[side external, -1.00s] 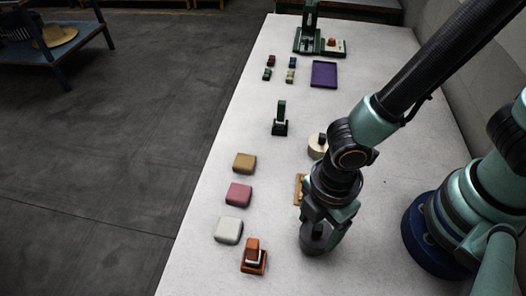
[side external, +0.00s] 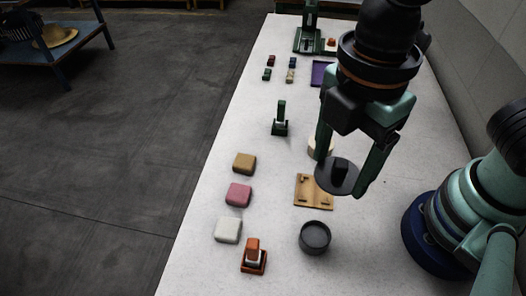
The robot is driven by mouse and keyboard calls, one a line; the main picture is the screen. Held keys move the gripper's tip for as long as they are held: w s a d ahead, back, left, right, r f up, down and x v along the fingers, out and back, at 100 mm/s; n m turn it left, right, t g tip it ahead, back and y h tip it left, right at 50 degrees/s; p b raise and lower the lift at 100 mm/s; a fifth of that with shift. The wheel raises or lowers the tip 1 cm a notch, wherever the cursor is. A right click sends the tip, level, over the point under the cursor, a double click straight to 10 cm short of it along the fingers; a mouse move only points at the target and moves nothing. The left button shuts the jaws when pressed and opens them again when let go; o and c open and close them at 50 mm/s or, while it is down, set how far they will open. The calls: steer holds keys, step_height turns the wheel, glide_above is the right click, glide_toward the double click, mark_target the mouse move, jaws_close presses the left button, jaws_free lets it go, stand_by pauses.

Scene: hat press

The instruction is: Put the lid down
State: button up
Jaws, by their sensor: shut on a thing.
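The lid (side external: 333,182) is a dark grey disc with a black knob on top. My gripper (side external: 341,172) is shut on the lid and holds it above the table, over the far part of a wooden board. A dark round pot (side external: 315,238) stands open on the table, nearer the camera than the board. The lid and the pot are apart. The contact of the fingers with the knob is partly hard to make out.
The wooden board (side external: 314,200) lies under and in front of the lid. A cream round container (side external: 313,148) is partly hidden behind my gripper. Tan (side external: 244,163), pink (side external: 238,194) and white (side external: 228,230) blocks line the left edge. An orange stamp-like object (side external: 254,257) stands near the front.

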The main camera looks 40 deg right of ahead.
steer(key=shift+r, duration=0.5)
steer(key=shift+w+a+r, duration=0.15)
steer(key=shift+w, duration=0.05)
glide_above(274, 226)
step_height(274, 226, down, 2)
step_height(274, 226, down, 20)
steer(key=shift+f, duration=0.25)
steer(key=o, duration=1.3)
steer(key=shift+f, duration=0.15)
